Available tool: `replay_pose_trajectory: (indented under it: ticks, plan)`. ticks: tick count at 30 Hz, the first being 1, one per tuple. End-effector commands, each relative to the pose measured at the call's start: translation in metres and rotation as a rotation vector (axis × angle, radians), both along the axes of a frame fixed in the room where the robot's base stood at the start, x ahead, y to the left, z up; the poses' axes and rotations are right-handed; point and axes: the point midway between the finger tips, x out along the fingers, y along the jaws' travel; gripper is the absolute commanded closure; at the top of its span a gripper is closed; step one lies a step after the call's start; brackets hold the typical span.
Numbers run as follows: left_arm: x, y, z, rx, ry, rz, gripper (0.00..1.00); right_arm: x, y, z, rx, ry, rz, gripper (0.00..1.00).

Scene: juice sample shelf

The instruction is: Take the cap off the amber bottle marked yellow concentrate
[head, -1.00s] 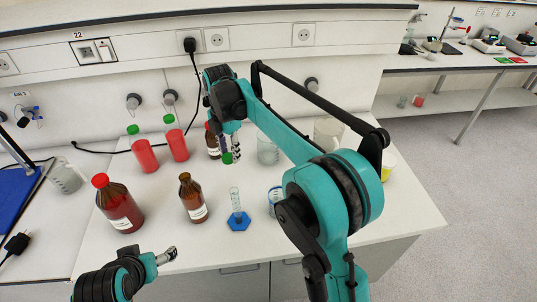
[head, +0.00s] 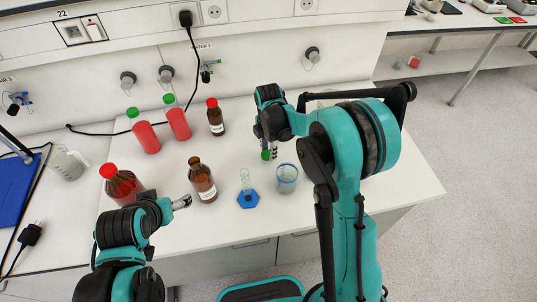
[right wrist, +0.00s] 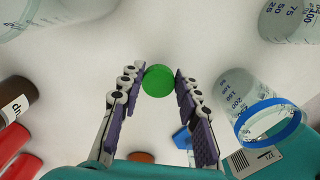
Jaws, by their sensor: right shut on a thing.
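Three amber bottles stand on the bench; their labels are too small to read. The middle one (head: 202,182) shows a bare brown neck top with no coloured cap. A large one (head: 121,186) at left and a small one (head: 215,118) at the back wear red caps. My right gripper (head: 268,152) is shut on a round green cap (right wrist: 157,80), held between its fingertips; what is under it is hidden. My left gripper (head: 182,202) is just left of the middle amber bottle's lower part; its finger gap is unclear.
Two red bottles with green caps (head: 145,137) (head: 178,123) stand behind. A cylinder on a blue foot (head: 248,198) and a blue-rimmed beaker (head: 286,178) stand near my right gripper; the beaker also shows in the wrist view (right wrist: 262,108). A jug (head: 67,163) is far left.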

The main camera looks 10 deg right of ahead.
Motion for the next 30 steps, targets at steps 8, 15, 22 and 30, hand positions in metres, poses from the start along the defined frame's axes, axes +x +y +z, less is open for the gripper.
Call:
replay_pose_trajectory:
  ticks: [8,15,22,30]
  plan:
    - [0.0,0.0,-0.006,0.0,0.0,0.0,0.21,0.0,0.0,-0.026,0.0,0.0,0.001,1.0]
    - [0.0,0.0,-0.009,0.0,0.0,0.0,0.21,0.0,0.0,-0.029,0.0,0.0,0.001,1.0]
    - [0.0,0.0,-0.009,0.0,0.0,0.0,0.21,0.0,0.0,-0.028,0.0,0.0,0.001,0.46]
    - [0.0,0.0,-0.004,0.0,0.0,0.0,0.21,0.0,0.0,-0.023,0.0,0.0,0.001,0.46]
